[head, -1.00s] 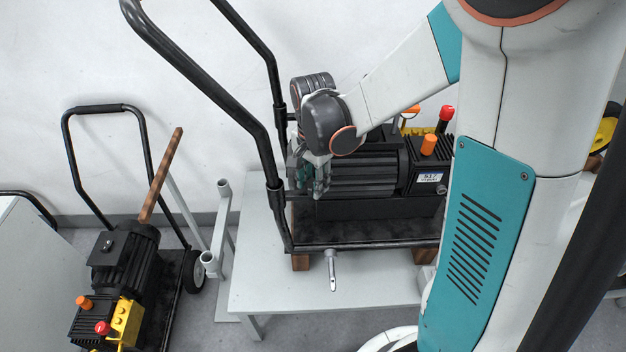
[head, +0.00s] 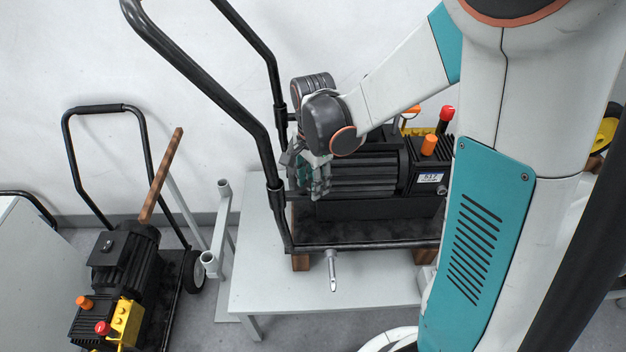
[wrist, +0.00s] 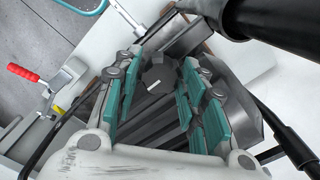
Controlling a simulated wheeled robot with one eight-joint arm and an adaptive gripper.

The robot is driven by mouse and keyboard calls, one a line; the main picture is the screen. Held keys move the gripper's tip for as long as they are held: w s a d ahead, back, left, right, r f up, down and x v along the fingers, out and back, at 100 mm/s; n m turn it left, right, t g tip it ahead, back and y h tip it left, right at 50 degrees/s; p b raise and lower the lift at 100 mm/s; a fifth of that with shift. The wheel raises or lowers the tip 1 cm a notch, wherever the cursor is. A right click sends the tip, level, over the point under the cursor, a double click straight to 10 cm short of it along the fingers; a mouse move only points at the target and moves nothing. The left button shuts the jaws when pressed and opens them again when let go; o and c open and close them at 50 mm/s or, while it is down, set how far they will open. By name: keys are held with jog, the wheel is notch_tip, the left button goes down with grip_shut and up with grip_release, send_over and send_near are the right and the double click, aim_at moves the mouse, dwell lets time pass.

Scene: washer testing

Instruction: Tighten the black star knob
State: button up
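The black star knob (wrist: 157,74) shows in the wrist view as a dark lobed disc with a small white mark, near the end of the black pump motor (head: 358,175). My gripper (wrist: 162,64) has its teal-padded fingers spread, one on each side of the knob, with gaps visible between the pads and the knob. In the head view my gripper (head: 306,178) points down at the left end of the motor, and the knob is hidden behind the fingers and wrist.
The pump sits on a black cart with a tall black tube handle (head: 215,90), close to my wrist. The cart stands on a pale table (head: 375,285). A second pump (head: 125,262) is at the lower left. A red-handled clamp (wrist: 24,73) shows in the wrist view.

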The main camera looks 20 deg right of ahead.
jog(key=shift+o, duration=0.8)
jog(key=shift+r, duration=0.1)
notch_tip(320, 180, up, 12)
jog(key=shift+s, duration=0.1)
